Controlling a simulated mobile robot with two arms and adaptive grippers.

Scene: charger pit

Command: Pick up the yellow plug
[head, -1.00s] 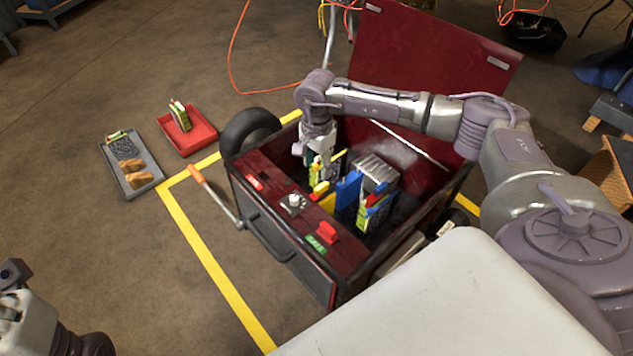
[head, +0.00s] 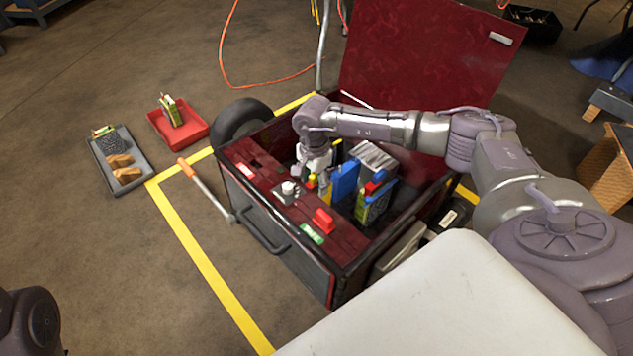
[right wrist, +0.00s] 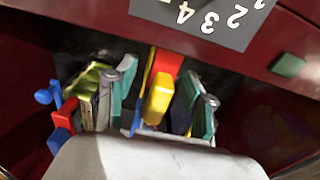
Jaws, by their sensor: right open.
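The yellow plug (right wrist: 158,98) shows in the right wrist view as a yellow block with a red part behind it, in a cluster of coloured pieces inside the dark red chest. In the head view a small bit of yellow (head: 312,181) shows beside my right gripper (head: 318,178). My right gripper is open, pointing down inside the chest at the plug. My left gripper is out of view; only part of my left arm shows at the lower left.
The dark red chest (head: 335,268) has its lid raised behind my right arm. Blue and green pieces (head: 372,195) stand close to the gripper. A red knob (head: 324,220) sits on the front ledge. A red tray (head: 190,138) and a grey tray (head: 105,170) lie on the floor.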

